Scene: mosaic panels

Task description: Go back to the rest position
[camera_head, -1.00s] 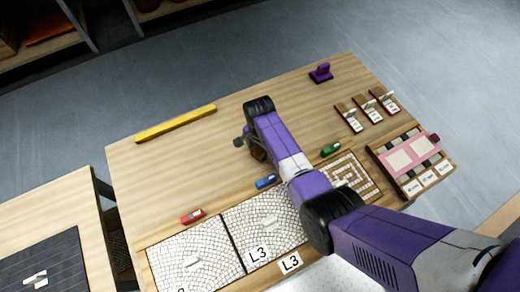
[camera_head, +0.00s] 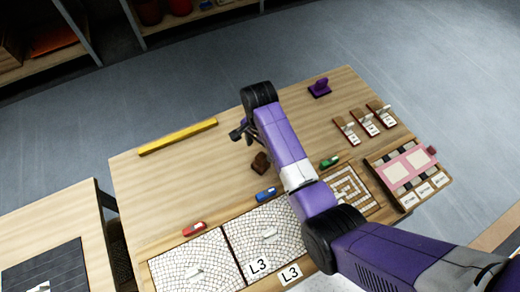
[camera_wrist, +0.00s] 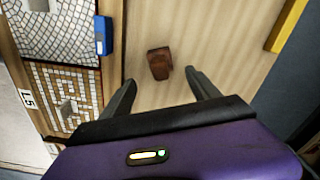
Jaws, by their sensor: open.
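My gripper (camera_wrist: 163,92) is open and empty in the wrist view, its two dark fingers spread apart above the wooden table. In the head view my gripper (camera_head: 240,132) is over the middle of the table (camera_head: 190,165). A small brown block (camera_head: 261,162) lies on the table just right of the gripper; in the wrist view the brown block (camera_wrist: 159,63) shows beyond the fingertips, not held. The purple arm reaches in from the lower right and hides part of the mosaic panels.
White mosaic panels (camera_head: 197,262) lie along the front edge, with red (camera_head: 194,229), blue (camera_head: 266,194) and green (camera_head: 330,162) pieces behind them. A yellow bar (camera_head: 178,137) lies at the back left. A purple object (camera_head: 320,88), small stands (camera_head: 346,131) and a tray (camera_head: 409,200) are at the right.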

